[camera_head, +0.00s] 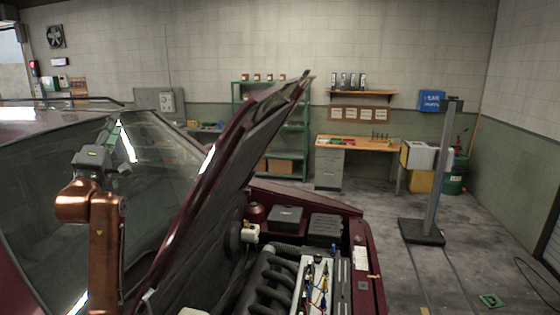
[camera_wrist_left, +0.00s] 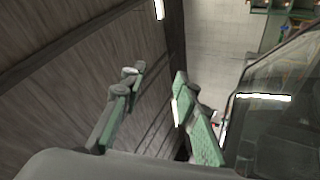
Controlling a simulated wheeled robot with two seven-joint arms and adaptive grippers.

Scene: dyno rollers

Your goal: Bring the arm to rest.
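My left arm (camera_head: 104,245), copper coloured, rises at the left of the head view in front of the car's windscreen. Its gripper (camera_head: 119,136) is at the top, near the glass and left of the raised hood. In the left wrist view the gripper (camera_wrist_left: 159,75) shows two green-padded fingers standing apart with nothing between them. A dark, wood-like ribbed surface lies behind the fingers there. My right arm and gripper are in neither view.
The dark red car's raised hood (camera_head: 225,165) stands close to the right of my left arm. The open engine bay (camera_head: 275,275) lies beyond it. A grey stand (camera_head: 438,180), a workbench (camera_head: 357,144) and green shelves (camera_head: 290,165) stand farther back. Floor at the right is mostly clear.

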